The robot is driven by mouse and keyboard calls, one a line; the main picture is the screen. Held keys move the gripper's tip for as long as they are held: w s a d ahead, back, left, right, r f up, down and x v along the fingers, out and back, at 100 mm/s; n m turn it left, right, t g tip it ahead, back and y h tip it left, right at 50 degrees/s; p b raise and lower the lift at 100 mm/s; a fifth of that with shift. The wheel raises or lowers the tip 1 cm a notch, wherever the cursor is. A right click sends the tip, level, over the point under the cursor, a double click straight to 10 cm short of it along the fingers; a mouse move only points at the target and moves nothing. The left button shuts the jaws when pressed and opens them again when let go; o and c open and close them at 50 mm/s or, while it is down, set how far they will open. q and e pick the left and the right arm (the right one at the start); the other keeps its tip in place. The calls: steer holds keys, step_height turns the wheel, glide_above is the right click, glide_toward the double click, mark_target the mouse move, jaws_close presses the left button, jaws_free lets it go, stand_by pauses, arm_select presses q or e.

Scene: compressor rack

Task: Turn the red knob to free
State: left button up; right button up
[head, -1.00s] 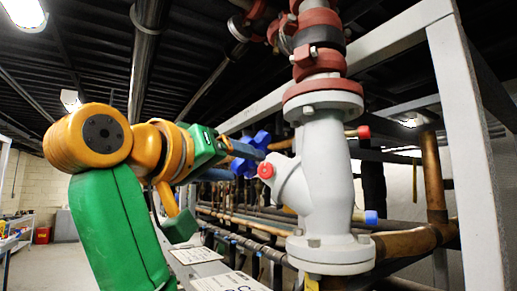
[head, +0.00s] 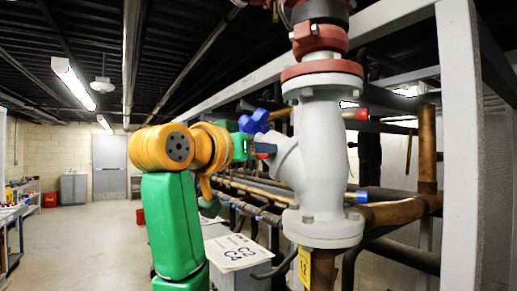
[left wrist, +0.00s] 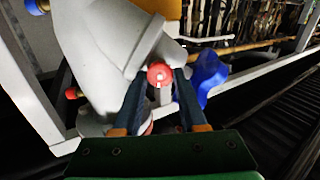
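The red knob (left wrist: 160,75) sits on the side branch of the white valve body (head: 325,150). In the left wrist view it shows between the two dark blue fingers of my left gripper (left wrist: 160,80), one finger on each side. The fingers stand apart and look open, with their tips at about the knob; I cannot tell whether they touch it. In the head view my left gripper (head: 262,148) reaches the branch from the left, and its fingers hide most of the knob. My right gripper is not in view.
A blue handwheel (head: 254,121) stands just behind my left gripper; it also shows in the left wrist view (left wrist: 208,75). A grey frame post (head: 460,150) rises at the right. A sign marked C3 C4 (head: 237,252) lies below. Open floor (head: 80,245) is at the left.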

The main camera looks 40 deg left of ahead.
arm_select(q)
jaws_close()
steer(key=shift+n, duration=0.8)
steer(key=o, duration=0.8)
jaws_free()
steer(key=shift+s, duration=0.1)
steer(key=s+b, duration=0.4)
steer(key=s, duration=0.3)
steer(key=shift+s+d, duration=0.25)
steer(key=shift+d, duration=0.15)
steer(key=shift+w+a, duration=0.1)
steer(key=shift+w, duration=0.15)
